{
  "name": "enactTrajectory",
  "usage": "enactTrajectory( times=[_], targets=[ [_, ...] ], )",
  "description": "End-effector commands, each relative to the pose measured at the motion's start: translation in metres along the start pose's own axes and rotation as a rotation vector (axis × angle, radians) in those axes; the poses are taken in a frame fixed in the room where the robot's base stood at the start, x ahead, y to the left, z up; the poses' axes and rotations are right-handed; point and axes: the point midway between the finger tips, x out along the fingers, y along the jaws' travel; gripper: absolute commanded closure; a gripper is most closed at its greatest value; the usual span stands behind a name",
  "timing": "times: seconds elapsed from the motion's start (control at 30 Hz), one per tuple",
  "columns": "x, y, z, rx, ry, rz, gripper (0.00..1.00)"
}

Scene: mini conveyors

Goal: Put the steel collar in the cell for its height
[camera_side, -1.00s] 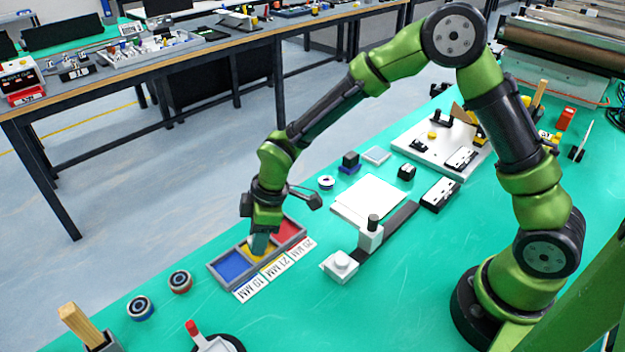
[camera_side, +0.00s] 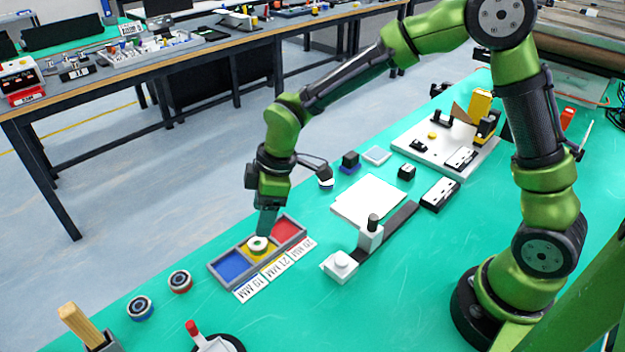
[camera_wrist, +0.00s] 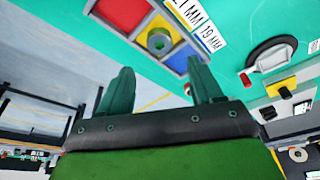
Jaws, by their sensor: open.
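The steel collar (camera_side: 258,244), a grey-green ring with a hole, lies in the middle, yellow cell of the three-cell tray (camera_side: 215,270). In the wrist view the collar (camera_wrist: 159,41) appears flat inside the yellow cell, between the red cell (camera_wrist: 122,12) and the blue cell (camera_wrist: 180,62). The card by the yellow cell reads 21 MM (camera_wrist: 188,12); the card by the blue cell reads 19 MM (camera_wrist: 211,38). My gripper (camera_side: 266,230) is above the collar, clear of it. In the wrist view its fingers (camera_wrist: 160,66) are apart with nothing between them.
A white block gauge with a dark slide (camera_side: 370,236) stands right of the tray. Two round ring-like parts (camera_side: 140,308) lie at the front left. A white sheet (camera_side: 368,200) and a fixture board (camera_side: 445,145) are farther back.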

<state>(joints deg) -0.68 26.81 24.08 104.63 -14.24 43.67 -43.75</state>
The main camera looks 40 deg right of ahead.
Motion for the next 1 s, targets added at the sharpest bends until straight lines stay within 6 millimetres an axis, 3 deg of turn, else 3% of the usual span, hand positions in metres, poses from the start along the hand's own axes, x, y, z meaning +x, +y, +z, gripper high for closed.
enactTrajectory(
  times=[0.2,0.47,0.57,0.8,1.0],
  targets=[
    [-0.042,0.001,0.0,0.001,0.002,0.002,0.35],
    [-0.068,0.0,0.006,0.037,0.001,0.022,0.35],
    [-0.092,-0.001,0.022,0.14,0.01,0.075,0.35],
    [-0.169,-0.017,0.092,0.604,0.132,0.227,0.35],
    [-0.205,-0.043,0.146,0.988,0.316,0.249,0.35]
  ],
)
